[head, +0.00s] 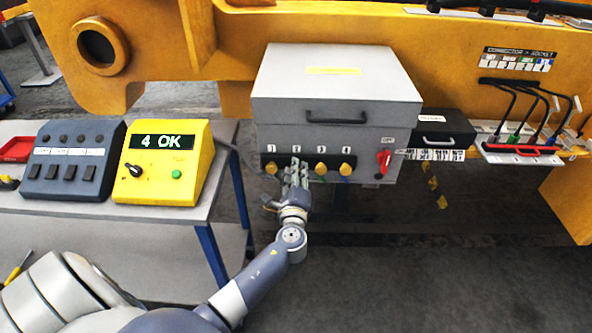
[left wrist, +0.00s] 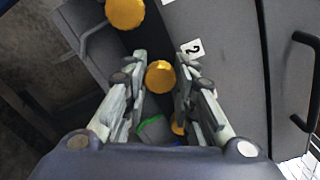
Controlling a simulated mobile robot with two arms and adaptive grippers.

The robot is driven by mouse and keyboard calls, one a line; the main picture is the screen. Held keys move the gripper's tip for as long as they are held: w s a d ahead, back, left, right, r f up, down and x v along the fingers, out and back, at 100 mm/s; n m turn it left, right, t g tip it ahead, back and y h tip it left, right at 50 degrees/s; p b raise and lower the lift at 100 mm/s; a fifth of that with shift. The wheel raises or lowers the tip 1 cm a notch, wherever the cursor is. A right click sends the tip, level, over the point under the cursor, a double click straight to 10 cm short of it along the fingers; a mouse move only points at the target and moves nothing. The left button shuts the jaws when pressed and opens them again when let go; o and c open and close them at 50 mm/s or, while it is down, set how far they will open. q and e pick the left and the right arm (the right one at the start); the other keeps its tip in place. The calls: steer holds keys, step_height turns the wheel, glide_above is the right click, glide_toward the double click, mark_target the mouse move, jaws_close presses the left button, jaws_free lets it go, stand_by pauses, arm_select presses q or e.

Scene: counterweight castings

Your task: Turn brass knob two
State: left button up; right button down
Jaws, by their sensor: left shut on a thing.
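Brass knob two (left wrist: 160,76) is a round brass knob beside a white label "2" (left wrist: 192,48) in the left wrist view. My left gripper (head: 295,165) is at the knob row on the front of the grey box, its fingers on either side of knob two and shut on it. In the head view the gripper covers knob two. Knob one (head: 271,168) is to its left; knob three (head: 320,169) and knob four (head: 346,168) are to its right. How far knob two is turned cannot be told. My right gripper is not in view.
The grey box (head: 336,82) has a black handle above the knobs and a red switch (head: 384,160) at the right. A bench at left holds a yellow unit (head: 162,165) reading "4 OK" and a dark button box (head: 72,158). A black drawer (head: 442,130) sits at right.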

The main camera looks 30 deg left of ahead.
arm_select(q)
steer(key=shift+m+p, duration=0.7)
steer(key=shift+m, duration=1.3)
steer(key=o, duration=1.1)
steer(key=v, duration=1.2)
